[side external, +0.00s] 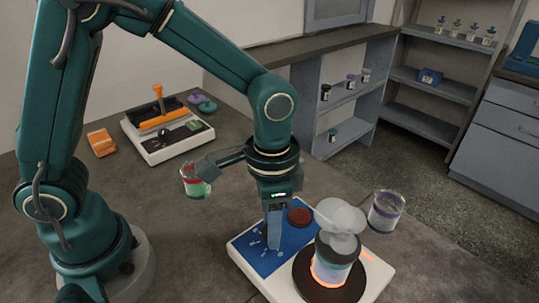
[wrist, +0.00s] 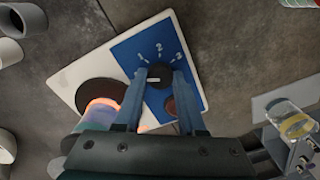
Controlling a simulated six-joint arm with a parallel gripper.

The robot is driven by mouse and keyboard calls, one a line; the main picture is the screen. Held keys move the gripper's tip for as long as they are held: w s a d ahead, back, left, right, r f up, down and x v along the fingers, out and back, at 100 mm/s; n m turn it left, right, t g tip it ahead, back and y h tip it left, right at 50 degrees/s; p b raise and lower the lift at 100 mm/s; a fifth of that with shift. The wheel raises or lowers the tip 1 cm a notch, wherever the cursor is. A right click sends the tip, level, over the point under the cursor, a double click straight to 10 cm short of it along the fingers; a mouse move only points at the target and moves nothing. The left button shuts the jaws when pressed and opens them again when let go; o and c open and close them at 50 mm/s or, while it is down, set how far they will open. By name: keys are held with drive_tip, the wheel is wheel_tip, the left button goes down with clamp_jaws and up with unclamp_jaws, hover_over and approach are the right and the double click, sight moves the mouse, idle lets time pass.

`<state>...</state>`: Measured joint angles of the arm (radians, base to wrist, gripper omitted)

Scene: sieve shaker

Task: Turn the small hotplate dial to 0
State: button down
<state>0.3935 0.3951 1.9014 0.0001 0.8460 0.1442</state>
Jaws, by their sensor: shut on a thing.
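The hotplate has a white base (side external: 252,268) and a blue panel (wrist: 131,52). Its small black dial (wrist: 160,77) sits between my gripper's fingers on that panel, with a white mark on its face lying roughly sideways in the wrist view. Printed numbers and ticks fan out above the dial. My gripper (wrist: 159,76) points down and is shut on the dial; in the side view my gripper (side external: 274,243) hides the dial. The dark heating plate (side external: 318,287) glows orange under a jar (side external: 336,257), with pale vapour above it.
A red button (side external: 299,216) is close beside my gripper on the panel. A clear beaker (side external: 385,211) shows right of the hotplate. A jar with red and green (side external: 195,183) is at a clamp left of my wrist. A white device (side external: 166,132) with an orange handle stands behind.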

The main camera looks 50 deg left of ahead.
drive_tip(key=shift+n, duration=0.8)
drive_tip(key=c, duration=0.5)
unclamp_jaws()
drive_tip(key=shift+r, duration=2.6)
